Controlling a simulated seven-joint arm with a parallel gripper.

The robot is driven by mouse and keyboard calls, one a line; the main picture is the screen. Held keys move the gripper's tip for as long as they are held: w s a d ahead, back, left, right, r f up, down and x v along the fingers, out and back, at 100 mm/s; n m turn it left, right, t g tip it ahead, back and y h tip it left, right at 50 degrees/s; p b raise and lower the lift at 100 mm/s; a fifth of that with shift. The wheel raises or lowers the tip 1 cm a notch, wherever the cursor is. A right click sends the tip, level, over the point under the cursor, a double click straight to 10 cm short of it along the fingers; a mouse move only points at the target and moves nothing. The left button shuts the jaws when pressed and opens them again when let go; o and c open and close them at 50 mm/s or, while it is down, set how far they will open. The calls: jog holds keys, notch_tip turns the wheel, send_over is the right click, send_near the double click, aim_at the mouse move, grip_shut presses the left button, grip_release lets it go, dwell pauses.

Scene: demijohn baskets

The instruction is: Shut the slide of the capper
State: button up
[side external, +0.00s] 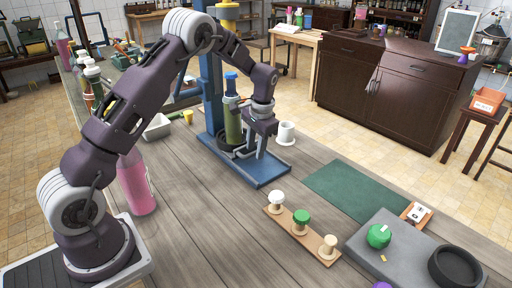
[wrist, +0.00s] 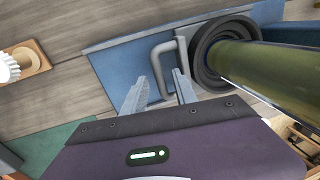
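The capper is a blue stand with a tall column (side external: 210,85) and a flat blue base (side external: 262,174) on the wooden bench. A green bottle with a blue top (side external: 231,82) stands upright in it; in the wrist view the bottle (wrist: 270,65) sits in a dark round ring (wrist: 204,68). A grey bent handle (wrist: 156,64) lies over the blue base beside the ring. My gripper (wrist: 160,75) is open, pointing down at the base, with one finger on each side of the handle. I cannot tell whether either finger touches it. In the side view my gripper (side external: 261,145) is right of the bottle.
A white mug (side external: 286,133) stands just behind the capper. A wooden strip with several stoppers (side external: 301,234), a green mat (side external: 357,196) and a grey tray (side external: 400,244) lie to the right. A pink bottle (side external: 137,185) stands near my base.

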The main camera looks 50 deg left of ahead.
notch_tip(320, 180, up, 7)
jog(key=d, duration=0.1)
jog(key=shift+d, duration=0.15)
